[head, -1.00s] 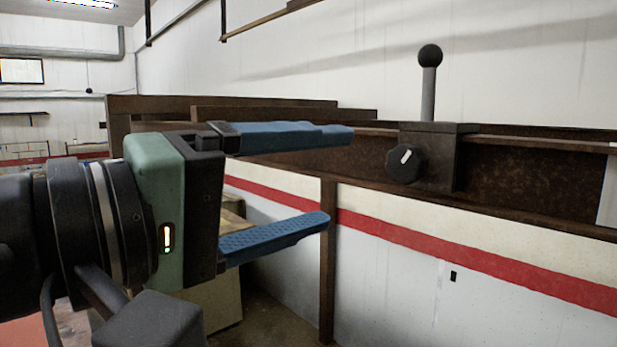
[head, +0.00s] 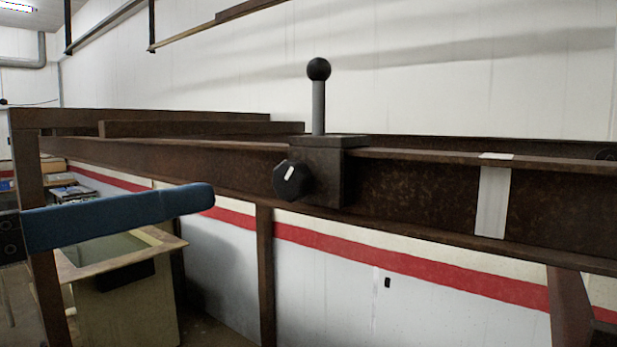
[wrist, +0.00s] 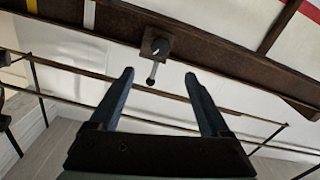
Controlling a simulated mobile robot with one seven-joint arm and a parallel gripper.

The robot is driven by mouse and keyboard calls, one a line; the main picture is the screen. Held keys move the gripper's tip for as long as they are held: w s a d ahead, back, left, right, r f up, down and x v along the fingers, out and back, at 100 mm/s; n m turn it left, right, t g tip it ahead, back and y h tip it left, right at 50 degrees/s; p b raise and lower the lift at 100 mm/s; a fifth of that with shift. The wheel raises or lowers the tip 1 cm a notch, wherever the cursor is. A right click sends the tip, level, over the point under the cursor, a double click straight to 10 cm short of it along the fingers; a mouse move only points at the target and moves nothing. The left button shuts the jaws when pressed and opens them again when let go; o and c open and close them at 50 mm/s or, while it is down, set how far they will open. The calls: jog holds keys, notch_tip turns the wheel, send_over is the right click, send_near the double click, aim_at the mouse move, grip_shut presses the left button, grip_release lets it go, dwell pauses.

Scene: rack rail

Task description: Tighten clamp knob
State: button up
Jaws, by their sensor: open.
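The clamp knob (head: 291,180) is a black faceted knob with a white mark. It sits on the front of a rusty clamp block (head: 325,172) that rides on the rail and carries an upright grey lever (head: 318,100) with a black ball. In the wrist view the knob (wrist: 160,46) lies ahead, beyond the fingertips and between their lines. My gripper (wrist: 160,73) is open and empty, its two blue fingers apart.
The rusty rail (head: 420,195) runs across the view, with a white strip (head: 492,200) right of the clamp. A rusty post (head: 265,275) stands below it. A pale open box (head: 125,290) stands under the rail at left. The wall is behind.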

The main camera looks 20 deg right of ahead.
aim_at(284, 179)
jog(key=p+x, duration=0.6)
jog(key=x, duration=0.5)
jog(key=shift+w+d+r+p, duration=0.1)
jog(key=shift+d+r+p, duration=0.1)
jog(key=shift+p, duration=0.15)
jog(key=shift+w+d+f, duration=0.2)
jog(key=shift+w+d, duration=0.15)
jog(key=shift+d, duration=0.1)
grip_shut()
